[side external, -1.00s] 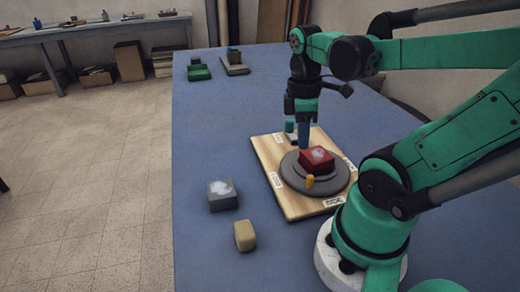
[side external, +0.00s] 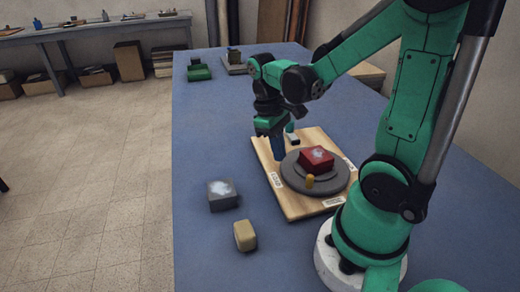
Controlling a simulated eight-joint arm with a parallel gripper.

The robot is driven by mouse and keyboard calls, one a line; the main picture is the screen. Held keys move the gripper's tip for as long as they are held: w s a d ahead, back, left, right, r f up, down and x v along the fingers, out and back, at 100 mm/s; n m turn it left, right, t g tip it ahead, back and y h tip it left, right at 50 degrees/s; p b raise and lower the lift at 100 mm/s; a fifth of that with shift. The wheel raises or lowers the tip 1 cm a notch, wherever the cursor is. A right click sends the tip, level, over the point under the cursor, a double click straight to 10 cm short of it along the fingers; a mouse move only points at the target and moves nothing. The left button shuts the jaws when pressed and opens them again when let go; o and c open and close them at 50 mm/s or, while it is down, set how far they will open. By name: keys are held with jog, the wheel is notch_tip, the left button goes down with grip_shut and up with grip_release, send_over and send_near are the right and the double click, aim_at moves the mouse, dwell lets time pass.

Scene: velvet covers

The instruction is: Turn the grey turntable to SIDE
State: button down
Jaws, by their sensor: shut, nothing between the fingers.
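The grey turntable (side external: 333,185) sits on a wooden board (side external: 296,208) on the blue table. A dark red box (side external: 316,158) with a pale patch on top rests on the turntable. A small yellow-orange peg (side external: 310,181) stands at the turntable's near edge. White labels lie along the board's edges; one is at the near edge (side external: 333,202) and one at the left edge (side external: 276,181). Their words are too small to read. My gripper (side external: 279,156) is shut and empty, pointing down over the board's far left part, left of the turntable and apart from the red box.
A grey box (side external: 222,195) with a pale patch and a tan block (side external: 245,236) stand on the table left of the board. A green object (side external: 199,72) and a grey-brown tray-like thing (side external: 235,64) lie at the far end. The table's left part is mostly clear.

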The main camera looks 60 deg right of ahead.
aim_at(310, 176)
jog(key=shift+x, duration=1.15)
jog(key=s, duration=0.2)
jog(key=shift+s+a+f, duration=0.15)
jog(key=shift+s, duration=0.85)
jog(key=shift+s+a+n, duration=0.15)
jog(key=shift+s+n, duration=0.35)
jog(key=shift+n, duration=0.4)
jog(key=shift+s+n+h, duration=0.5)
jog(key=shift+s+n, duration=0.15)
jog(key=shift+n, duration=0.45)
jog(key=shift+s+n+h, duration=0.3)
jog(key=shift+s+n, duration=0.55)
jog(key=shift+n, duration=0.65)
jog(key=shift+s+d+n, duration=0.1)
jog(key=shift+d+n, duration=0.1)
jog(key=shift+n, duration=0.1)
